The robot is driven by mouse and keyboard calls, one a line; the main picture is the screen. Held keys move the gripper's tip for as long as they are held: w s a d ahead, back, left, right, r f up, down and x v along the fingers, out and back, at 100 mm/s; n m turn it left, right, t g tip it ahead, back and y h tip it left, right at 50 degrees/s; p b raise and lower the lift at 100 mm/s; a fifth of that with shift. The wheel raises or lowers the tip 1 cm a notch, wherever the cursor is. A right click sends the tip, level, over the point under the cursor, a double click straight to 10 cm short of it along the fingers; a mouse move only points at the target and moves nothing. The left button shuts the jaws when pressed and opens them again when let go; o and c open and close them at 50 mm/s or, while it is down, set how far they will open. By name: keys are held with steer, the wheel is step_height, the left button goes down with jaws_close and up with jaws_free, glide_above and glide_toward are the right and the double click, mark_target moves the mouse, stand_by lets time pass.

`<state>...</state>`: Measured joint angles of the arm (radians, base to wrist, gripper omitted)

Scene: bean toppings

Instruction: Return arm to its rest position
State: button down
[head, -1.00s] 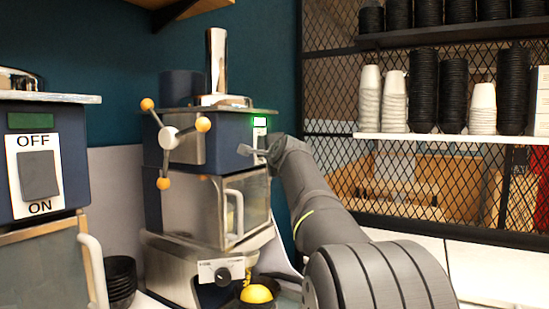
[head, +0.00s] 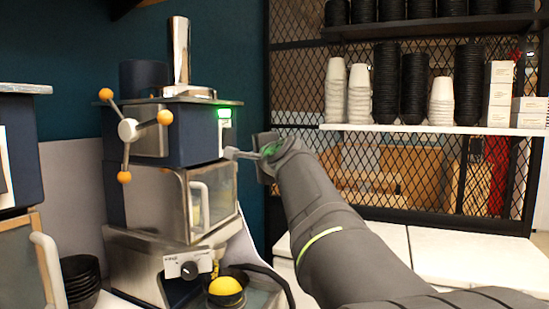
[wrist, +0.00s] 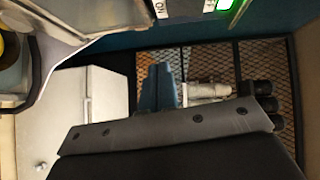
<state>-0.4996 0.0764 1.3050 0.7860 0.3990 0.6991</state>
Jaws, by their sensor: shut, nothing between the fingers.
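My gripper (head: 232,153) is shut and empty. In the head view it points left, close to the right side of the blue and steel machine (head: 190,135), just below its lit green switch panel (head: 225,118). I cannot tell whether it touches the machine. In the wrist view the shut fingers (wrist: 158,85) stick up at the middle, with the mesh behind them. The green light also shows in the wrist view (wrist: 225,4). My arm reaches up from the lower right of the head view.
Black bowls (head: 80,280) stand at lower left. A yellow round thing (head: 225,286) sits below the machine. A white shelf (head: 430,128) with stacked cups and a mesh screen (head: 300,95) stand behind my arm. The white counter (head: 460,255) at right is clear.

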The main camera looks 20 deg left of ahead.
steer(key=shift+s, duration=0.1)
stand_by(0.3)
steer(key=w+a+r, duration=0.2)
steer(key=w+a, duration=0.3)
steer(key=w, duration=0.1)
steer(key=shift+a+r, duration=0.15)
steer(key=shift+r, duration=0.1)
stand_by(0.4)
steer(key=shift+w, duration=0.1)
